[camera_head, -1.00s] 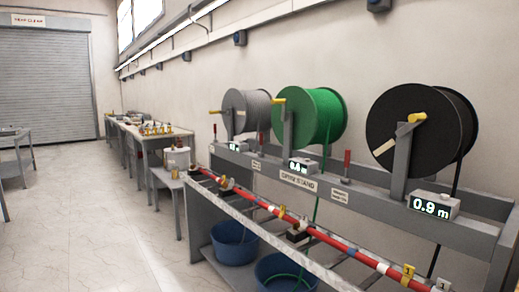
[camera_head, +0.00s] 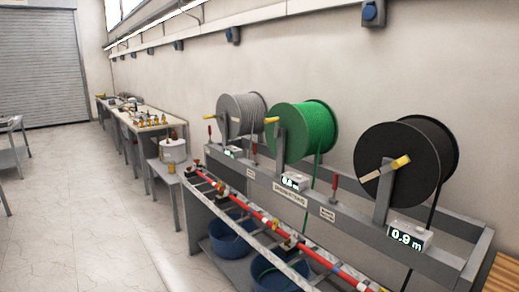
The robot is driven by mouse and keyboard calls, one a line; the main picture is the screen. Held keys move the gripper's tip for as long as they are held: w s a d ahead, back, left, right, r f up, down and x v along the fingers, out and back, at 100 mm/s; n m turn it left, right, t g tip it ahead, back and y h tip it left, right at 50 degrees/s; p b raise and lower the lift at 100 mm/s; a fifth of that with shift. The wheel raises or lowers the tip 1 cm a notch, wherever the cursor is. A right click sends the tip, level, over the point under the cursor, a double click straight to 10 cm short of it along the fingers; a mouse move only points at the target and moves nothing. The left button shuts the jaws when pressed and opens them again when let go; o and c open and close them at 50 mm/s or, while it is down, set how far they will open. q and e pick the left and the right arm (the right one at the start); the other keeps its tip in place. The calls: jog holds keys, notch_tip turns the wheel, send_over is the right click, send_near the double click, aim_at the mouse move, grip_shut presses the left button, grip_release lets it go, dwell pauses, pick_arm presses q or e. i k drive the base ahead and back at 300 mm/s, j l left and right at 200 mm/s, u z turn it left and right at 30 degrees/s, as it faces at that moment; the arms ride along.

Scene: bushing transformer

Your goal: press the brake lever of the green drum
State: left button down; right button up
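The green drum (camera_head: 304,131) stands in the middle of a grey stand, between a grey drum (camera_head: 241,116) and a black drum (camera_head: 407,161). A small counter box (camera_head: 292,182) with a lit display sits in front of the green drum; its digits are hard to read. Red-handled levers stand up from the stand's beam: one to the right of the green drum (camera_head: 335,184), one near the grey drum's left side (camera_head: 210,132), and one partly hidden between the grey and green drums. I cannot tell for certain which lever belongs to the green drum. Neither gripper shows.
A rail with a red cable (camera_head: 249,217) runs along the stand's front. Blue tubs (camera_head: 231,240) stand below it. The black drum's counter (camera_head: 409,237) reads 0.9 m. Workbenches (camera_head: 150,122) line the wall at the back left. Slatted wood shows at bottom right. The left floor is open.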

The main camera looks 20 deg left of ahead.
aim_at(255, 144)
jog(key=i+j+z, duration=0.1)
jog(key=i+j, duration=0.2)
jog(key=i+j+z, duration=0.1)
jog(key=i+j, duration=0.2)
jog(key=j, duration=0.15)
jog(key=i+j+z, duration=0.1)
jog(key=i+j, duration=0.15)
jog(key=j, duration=0.15)
jog(key=i+j+z, duration=0.15)
jog(key=j, duration=0.25)
jog(key=i+j+z, duration=0.1)
jog(key=i+j, duration=0.25)
jog(key=i+j+z, duration=0.1)
jog(key=j, duration=0.45)
jog(key=i+j+z, duration=0.1)
jog(key=i+j, duration=0.2)
jog(key=j, duration=0.2)
jog(key=i+j+z, duration=0.1)
jog(key=j, duration=0.4)
jog(key=i, duration=0.1)
